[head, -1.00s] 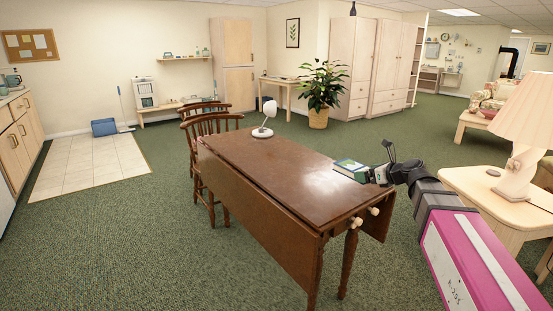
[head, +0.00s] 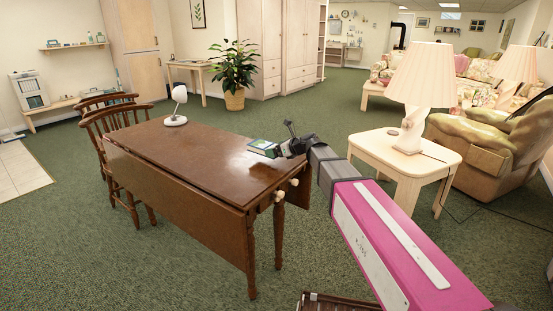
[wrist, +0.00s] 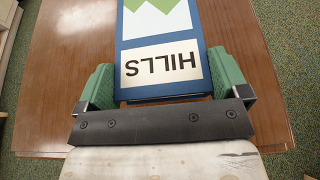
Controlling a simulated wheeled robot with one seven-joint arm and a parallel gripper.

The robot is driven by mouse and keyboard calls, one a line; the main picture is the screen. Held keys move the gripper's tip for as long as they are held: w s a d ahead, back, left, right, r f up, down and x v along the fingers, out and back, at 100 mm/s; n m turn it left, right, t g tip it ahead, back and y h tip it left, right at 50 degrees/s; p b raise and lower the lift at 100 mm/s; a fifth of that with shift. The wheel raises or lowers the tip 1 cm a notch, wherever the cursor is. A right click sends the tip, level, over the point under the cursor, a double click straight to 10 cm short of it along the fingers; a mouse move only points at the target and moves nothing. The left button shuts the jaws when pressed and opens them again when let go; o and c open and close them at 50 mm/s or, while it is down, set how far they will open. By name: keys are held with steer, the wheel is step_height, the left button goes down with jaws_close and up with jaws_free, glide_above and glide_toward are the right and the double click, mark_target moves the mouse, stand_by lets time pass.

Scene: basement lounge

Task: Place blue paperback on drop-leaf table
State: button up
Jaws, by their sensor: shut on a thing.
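The blue paperback (wrist: 160,75) has a cream panel reading "HILLS" and a green-and-white design. It is between the green finger pads of my gripper (wrist: 161,85), which is shut on its edges. In the head view the book (head: 262,147) is over the right edge area of the drop-leaf table (head: 195,150), with my gripper (head: 281,149) at its right end. The brown tabletop (wrist: 60,90) shows below the book in the wrist view. I cannot tell whether the book touches the tabletop.
A white lamp (head: 177,105) stands at the table's far end, with wooden chairs (head: 118,135) behind on the left. A pale side table (head: 405,155) with a large lamp (head: 420,95) is at the right. Most of the tabletop is clear.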

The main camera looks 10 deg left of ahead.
mark_target(277, 164)
steer(key=shift+w+f, duration=0.15)
steer(key=shift+f, duration=1.95)
steer(key=shift+f, duration=0.1)
steer(key=o, duration=0.7)
steer(key=shift+c, duration=0.2)
steer(key=v, duration=1.2)
steer(key=shift+r, duration=0.2)
